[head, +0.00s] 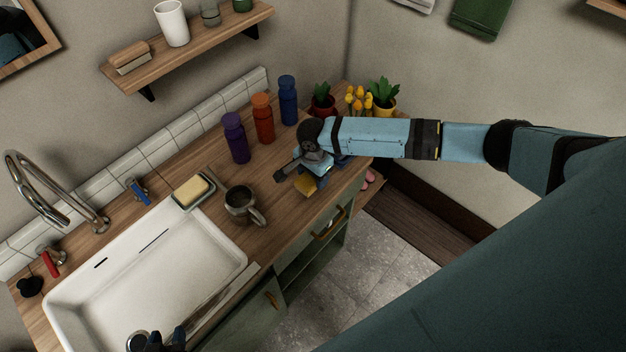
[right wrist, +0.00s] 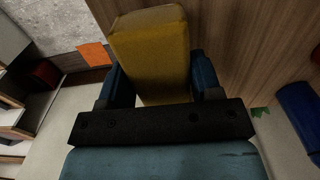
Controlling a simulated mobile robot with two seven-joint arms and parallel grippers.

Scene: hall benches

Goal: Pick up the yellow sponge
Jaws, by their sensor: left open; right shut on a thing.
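The yellow sponge (head: 306,186) is at the right end of the wooden counter, by its front edge. In the right wrist view the sponge (right wrist: 150,50) is a mustard-yellow block between the two blue fingers. My right gripper (head: 308,180) is shut on it; its fingers touch both sides. I cannot tell whether the sponge is clear of the counter. My left gripper (head: 166,340) shows only in part at the bottom edge of the head view, over the front of the sink, open and apart from the sponge.
A dark grey mug (head: 240,202) stands left of my right gripper. A pale yellow bar lies in a soap dish (head: 207,190). Purple (head: 236,140), orange (head: 263,120) and blue (head: 288,100) bottles stand along the back. The white sink (head: 200,262) is at left. Potted plants (head: 322,103) stand behind my right arm.

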